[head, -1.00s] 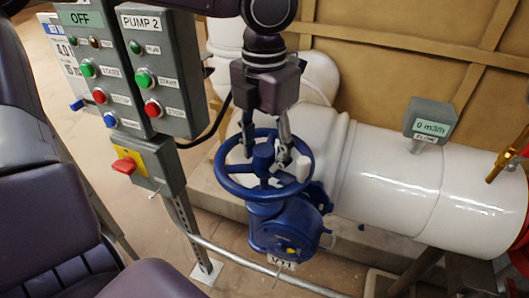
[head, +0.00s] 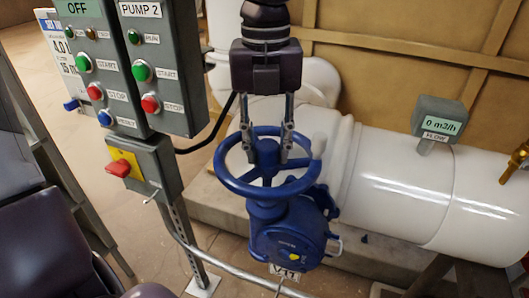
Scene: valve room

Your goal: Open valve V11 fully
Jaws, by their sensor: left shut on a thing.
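My right gripper is not in view.
A PUMP 2 control box (head: 160,75) with buttons and a red switch (head: 120,168) stand close on the left. A white pipe (head: 400,185) with a flow display (head: 440,120) reading 0 m3/h runs right. A metal rail (head: 225,262) crosses below the valve.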

